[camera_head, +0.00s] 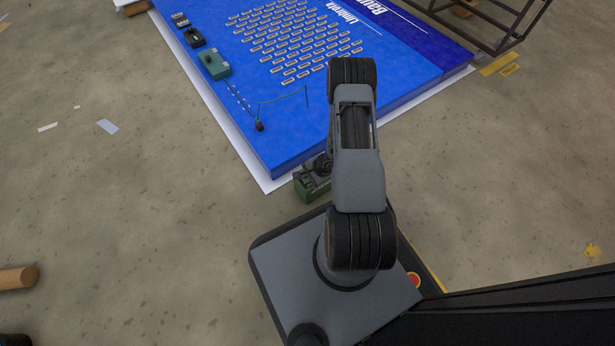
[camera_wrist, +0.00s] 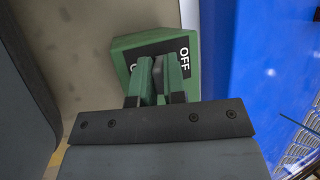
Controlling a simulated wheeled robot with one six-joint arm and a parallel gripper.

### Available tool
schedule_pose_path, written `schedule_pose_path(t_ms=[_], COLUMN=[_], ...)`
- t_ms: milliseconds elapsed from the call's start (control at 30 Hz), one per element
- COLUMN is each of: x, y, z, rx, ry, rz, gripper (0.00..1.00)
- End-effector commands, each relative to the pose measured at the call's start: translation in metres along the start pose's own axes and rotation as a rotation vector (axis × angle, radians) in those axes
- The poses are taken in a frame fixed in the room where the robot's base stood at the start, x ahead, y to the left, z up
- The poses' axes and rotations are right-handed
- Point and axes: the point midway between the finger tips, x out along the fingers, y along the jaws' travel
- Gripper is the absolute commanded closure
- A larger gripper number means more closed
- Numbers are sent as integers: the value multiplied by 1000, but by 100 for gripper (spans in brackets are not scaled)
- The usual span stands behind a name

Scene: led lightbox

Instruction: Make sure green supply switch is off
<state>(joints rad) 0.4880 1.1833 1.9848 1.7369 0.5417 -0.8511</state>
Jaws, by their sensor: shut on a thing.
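The green supply switch (camera_wrist: 125,48) is a green box in the wrist view, with a black label plate on its face. The word OFF reads at the right of the plate, and part of another letter shows at the left. My gripper (camera_wrist: 162,72) is in front of the plate, its two fingers close together and shut on the switch's lever between the two labels. The lever is mostly hidden by the fingers, so its setting cannot be told. In the head view the green switch (camera_head: 306,189) shows low beside my arm, partly covered by it.
A blue panel (camera_head: 265,140) with white lettering and rows of small light strips lies behind the switch. A teal box (camera_head: 214,63) and small dark devices (camera_head: 194,37) stand along its left edge. A metal frame (camera_head: 500,25) is at the back right. Concrete floor at left is mostly clear.

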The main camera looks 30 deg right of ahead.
Motion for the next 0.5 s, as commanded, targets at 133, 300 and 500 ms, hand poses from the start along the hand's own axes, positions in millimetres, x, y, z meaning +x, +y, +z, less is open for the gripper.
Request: schedule_pose_path(t_ms=[133,300,500], x=[-3,-4,-3], y=[-3,-7,-12], z=[1,2,1], rx=[13,43,93], ry=[3,4,5], rz=[35,117,246], gripper=[100,100,100])
